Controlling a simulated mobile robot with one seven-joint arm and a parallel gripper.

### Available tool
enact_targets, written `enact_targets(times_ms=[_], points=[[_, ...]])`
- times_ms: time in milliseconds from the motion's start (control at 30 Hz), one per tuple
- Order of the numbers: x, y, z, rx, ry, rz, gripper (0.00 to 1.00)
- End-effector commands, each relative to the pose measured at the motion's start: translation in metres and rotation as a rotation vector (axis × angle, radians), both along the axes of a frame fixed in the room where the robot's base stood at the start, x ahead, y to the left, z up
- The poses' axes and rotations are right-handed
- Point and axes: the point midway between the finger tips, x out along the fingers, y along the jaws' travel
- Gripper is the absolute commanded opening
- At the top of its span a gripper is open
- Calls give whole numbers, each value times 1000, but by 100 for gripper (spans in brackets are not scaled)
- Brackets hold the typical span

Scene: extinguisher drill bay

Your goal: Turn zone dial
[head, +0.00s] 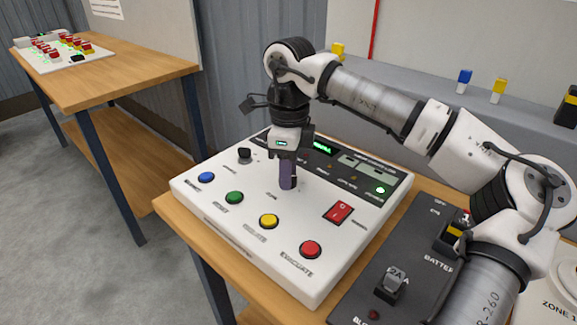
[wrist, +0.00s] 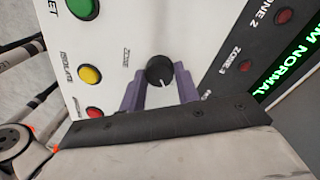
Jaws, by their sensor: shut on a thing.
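The zone dial (wrist: 159,70) is a round black knob with a white pointer line, set in the white control panel (head: 215,205) beside a "ZONE" label. In the wrist view my gripper (wrist: 158,78) has a purple finger on each side of the dial and is shut on it. The pointer line runs toward the gripper's palm. In the head view my gripper (head: 287,183) points straight down at the panel, and its fingers hide the dial.
Blue (head: 206,177), green (head: 234,197), yellow (head: 269,221) and red (head: 310,249) buttons line the panel's front. A red rocker switch (head: 338,211) is right of the gripper. Another black knob (head: 245,155) is left. A dark battery panel (head: 365,300) lies at right.

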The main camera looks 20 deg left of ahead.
Motion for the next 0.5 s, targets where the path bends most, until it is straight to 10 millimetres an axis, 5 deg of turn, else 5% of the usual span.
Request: enact_targets(times_ms=[500], points=[[0,1,1,3,-1,488,9]])
